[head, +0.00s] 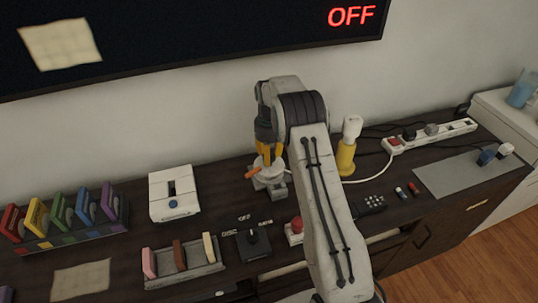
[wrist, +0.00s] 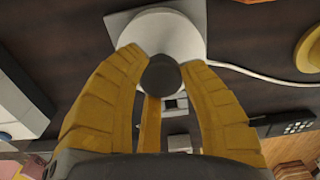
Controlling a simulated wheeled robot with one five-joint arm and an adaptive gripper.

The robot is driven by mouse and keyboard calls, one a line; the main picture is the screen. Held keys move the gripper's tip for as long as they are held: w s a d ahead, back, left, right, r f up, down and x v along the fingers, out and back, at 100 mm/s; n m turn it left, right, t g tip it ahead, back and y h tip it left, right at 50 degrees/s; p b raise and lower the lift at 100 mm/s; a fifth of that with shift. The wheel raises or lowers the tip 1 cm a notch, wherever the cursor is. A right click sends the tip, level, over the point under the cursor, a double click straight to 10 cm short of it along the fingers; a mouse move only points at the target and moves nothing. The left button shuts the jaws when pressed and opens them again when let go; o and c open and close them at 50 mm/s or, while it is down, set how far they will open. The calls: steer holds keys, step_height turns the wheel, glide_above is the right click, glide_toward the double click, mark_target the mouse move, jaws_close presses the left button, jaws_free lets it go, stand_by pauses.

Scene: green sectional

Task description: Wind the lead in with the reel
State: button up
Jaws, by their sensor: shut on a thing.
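The reel (head: 268,178) stands on the dark counter, left of my arm, on a grey base. In the wrist view its round white drum (wrist: 158,35) lies just beyond my fingertips. My gripper (head: 266,158) is above the reel, pointing down. In the wrist view my gripper's yellow fingers (wrist: 161,72) are closed around a dark round knob (wrist: 161,76) at the drum's near edge. The white lead (head: 362,180) leaves the reel to the right and runs along the counter in a curve towards the power strip (head: 430,134). My arm hides part of the lead.
A yellow, white-topped object (head: 347,145) stands right of my arm, near the lead. A red button (head: 296,228) and a joystick box (head: 254,242) are in front. A white slotted box (head: 173,194) stands left of the reel. A wall screen (head: 200,35) reads OFF.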

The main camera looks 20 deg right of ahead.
steer(key=shift+w, duration=0.2)
steer(key=o, duration=1)
steer(key=shift+w, duration=0.1)
steer(key=shift+o, duration=1.4)
step_height(320, 180, up, 12)
